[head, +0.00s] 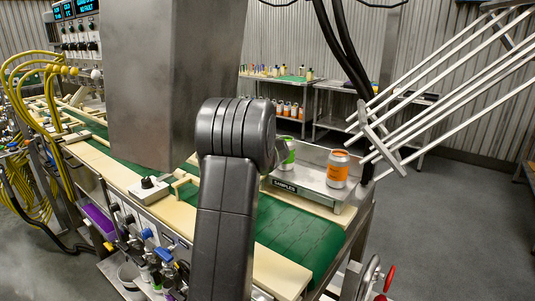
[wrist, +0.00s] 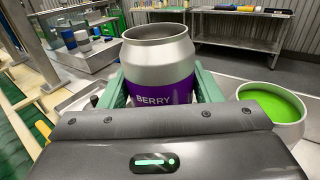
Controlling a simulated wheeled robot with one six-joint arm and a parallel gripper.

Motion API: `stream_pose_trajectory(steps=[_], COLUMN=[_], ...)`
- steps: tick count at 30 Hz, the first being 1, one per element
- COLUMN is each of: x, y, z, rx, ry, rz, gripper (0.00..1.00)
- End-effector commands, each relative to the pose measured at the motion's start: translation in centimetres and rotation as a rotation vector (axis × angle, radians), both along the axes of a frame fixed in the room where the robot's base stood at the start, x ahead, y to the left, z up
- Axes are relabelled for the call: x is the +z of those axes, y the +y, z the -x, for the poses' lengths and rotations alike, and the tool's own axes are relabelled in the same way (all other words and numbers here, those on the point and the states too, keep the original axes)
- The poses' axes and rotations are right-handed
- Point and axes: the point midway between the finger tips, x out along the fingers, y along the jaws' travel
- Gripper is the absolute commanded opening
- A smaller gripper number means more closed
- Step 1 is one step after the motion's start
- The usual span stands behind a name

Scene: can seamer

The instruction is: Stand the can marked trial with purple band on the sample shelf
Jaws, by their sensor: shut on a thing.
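My gripper (wrist: 161,88) is shut on a silver can with a purple band (wrist: 160,84), its green fingers on either side. The band reads BERRY; no word "trial" shows on the visible side. The can is upright with its rim towards the camera. In the head view my arm hides the gripper and this can. The sample shelf (head: 284,186), a grey tray labelled SAMPLES, is right of my arm. An orange-banded can (head: 338,169) stands on its right part and a green-banded can (head: 287,151) at its left back, partly hidden by my arm.
An open can with a green inside (wrist: 275,104) is close to my gripper's right in the wrist view. The green conveyor (head: 298,235) runs in front of the shelf. Slanted metal rails (head: 440,85) rise at the right. Shelf surface shows bare between its two cans.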

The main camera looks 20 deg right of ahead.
Motion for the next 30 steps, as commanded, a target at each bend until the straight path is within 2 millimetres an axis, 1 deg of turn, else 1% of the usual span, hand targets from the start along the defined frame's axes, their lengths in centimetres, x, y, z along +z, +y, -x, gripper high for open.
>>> stream_pose_trajectory(steps=[1,7,13,24,25,26,30], x=[-0.7,-2.2,-4.9,-5.4,-5.2,-5.2,-5.2], y=[0.0,0.0,0.0,0.0,0.0,0.0,0.0], z=[0.0,0.0,0.0,0.0,0.0,0.0,0.0], rx=[0.000,0.000,0.000,0.000,0.000,0.000,0.001], ry=[0.000,0.000,0.001,-0.002,-0.002,-0.002,-0.002], rz=[-0.001,-0.001,0.000,0.001,0.001,0.001,0.001], gripper=[0.24,0.24,0.24,0.24,0.64,0.67,0.67])
